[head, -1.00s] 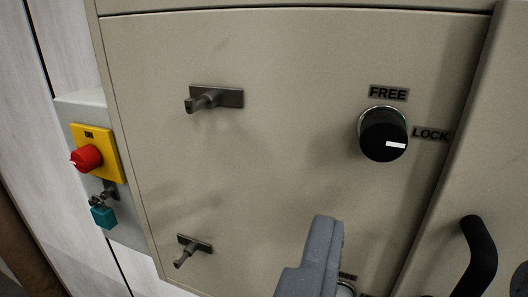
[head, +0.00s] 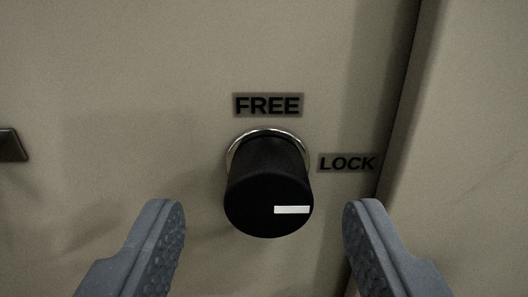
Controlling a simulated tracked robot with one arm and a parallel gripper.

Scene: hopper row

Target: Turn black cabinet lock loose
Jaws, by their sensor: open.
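The black lock knob (head: 262,185) sticks out from the beige cabinet panel (head: 130,70), with a silver ring at its base. The white mark on its face points right, towards the LOCK label (head: 347,163). The FREE label (head: 268,105) is above the knob. My gripper (head: 264,218) is open, one grey finger at the lower left of the knob and one at the lower right. Clear gaps show between both fingers and the knob, and nothing is between the fingers but the knob's front end in line of sight.
A dark metal latch piece (head: 12,145) shows at the left edge. The panel's right edge (head: 400,120) has a dark seam close to the LOCK label, with a raised beige section beyond it.

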